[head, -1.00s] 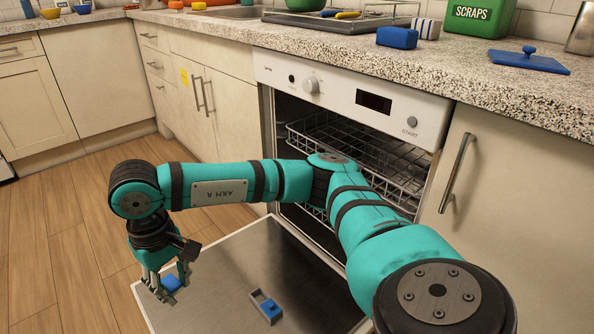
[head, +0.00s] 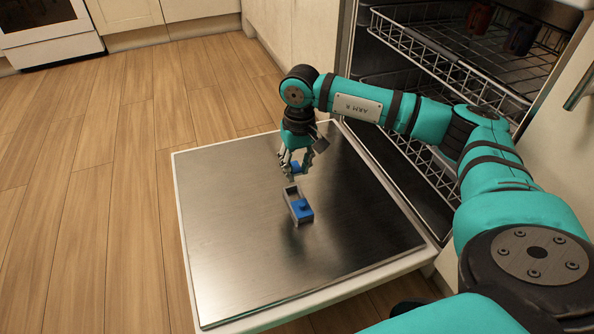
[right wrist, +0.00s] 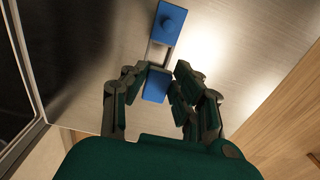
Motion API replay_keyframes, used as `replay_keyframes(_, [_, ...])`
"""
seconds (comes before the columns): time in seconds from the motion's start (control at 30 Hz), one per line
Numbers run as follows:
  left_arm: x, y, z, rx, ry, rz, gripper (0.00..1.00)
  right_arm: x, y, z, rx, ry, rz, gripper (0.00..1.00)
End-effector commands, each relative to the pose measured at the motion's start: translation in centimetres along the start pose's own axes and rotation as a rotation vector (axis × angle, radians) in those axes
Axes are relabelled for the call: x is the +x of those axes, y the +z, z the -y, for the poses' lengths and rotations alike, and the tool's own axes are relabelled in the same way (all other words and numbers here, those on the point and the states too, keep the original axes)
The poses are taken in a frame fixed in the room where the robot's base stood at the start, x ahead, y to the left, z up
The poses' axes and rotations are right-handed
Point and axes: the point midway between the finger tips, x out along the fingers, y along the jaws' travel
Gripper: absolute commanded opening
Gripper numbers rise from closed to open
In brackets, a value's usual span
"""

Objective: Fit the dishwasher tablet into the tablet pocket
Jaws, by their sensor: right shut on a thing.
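The dishwasher tablet is a small blue block (head: 295,167), held between the fingers of my right gripper (head: 291,173). In the right wrist view the tablet (right wrist: 156,85) sits between the two fingers (right wrist: 158,78). The tablet pocket (head: 290,190) is a small grey tray on the open dishwasher door, with a blue knobbed lid (head: 302,209) over its near end; its far end looks open. In the right wrist view the tablet is just below the pocket's open end (right wrist: 157,53), partly overlapping it in the picture. The height gap is hard to tell. My left gripper is not in view.
The steel inner face of the lowered door (head: 235,230) is otherwise bare around the pocket. The dishwasher racks (head: 450,60) stand to the right, behind my right arm. Wooden floor (head: 110,160) lies open to the left.

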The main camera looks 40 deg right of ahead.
Motion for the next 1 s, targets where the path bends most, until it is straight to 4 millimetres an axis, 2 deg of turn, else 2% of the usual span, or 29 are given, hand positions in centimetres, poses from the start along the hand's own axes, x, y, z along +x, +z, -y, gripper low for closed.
replay_keyframes(0.4, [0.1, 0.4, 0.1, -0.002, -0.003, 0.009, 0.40, -0.1, 0.2, 0.0, 0.001, 0.001, 0.001, 0.10])
replay_keyframes(1.0, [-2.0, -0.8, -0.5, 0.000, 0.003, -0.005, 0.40, 4.5, 0.2, 0.0, 0.001, 0.001, 0.001, 0.10])
